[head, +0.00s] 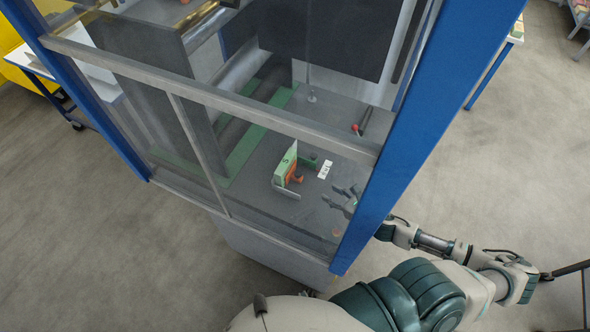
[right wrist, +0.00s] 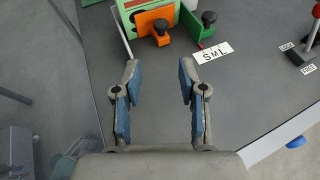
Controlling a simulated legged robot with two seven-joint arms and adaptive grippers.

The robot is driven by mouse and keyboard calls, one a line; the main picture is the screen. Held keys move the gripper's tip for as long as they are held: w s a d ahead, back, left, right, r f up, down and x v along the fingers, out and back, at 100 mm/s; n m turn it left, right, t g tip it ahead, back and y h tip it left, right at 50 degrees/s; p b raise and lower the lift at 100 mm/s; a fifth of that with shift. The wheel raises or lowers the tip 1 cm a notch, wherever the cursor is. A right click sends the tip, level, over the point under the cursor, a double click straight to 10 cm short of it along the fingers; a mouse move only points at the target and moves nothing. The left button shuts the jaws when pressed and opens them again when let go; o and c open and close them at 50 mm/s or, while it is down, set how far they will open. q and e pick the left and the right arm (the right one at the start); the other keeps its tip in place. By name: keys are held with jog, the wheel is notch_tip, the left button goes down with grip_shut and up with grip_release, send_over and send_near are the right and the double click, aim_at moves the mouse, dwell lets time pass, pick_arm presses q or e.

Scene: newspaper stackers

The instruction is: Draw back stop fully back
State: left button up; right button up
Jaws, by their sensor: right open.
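A green upright plate marked S (head: 286,161) stands on the grey deck inside the blue-framed machine. I cannot tell for certain which of these is the stop. A white S M L label (right wrist: 212,53) lies on the deck beside them. My right gripper (right wrist: 158,67) is open and empty over the deck, short of the knobs and touching neither. It also shows in the head view (head: 343,197), behind the clear panel. My left gripper is out of view.
A lever with a red knob (head: 356,128) stands farther back on the deck; small printed plates lie by it in the right wrist view. A blue post (head: 405,140) stands close to my right arm. Clear panels with grey rails (head: 230,108) close the near side.

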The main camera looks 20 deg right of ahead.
jog(key=x, duration=1.6)
jog(key=shift+w, duration=0.25)
jog(key=shift+w+f, duration=0.2)
jog(key=shift+w, duration=0.2)
jog(key=shift+a, duration=0.1)
grip_shut()
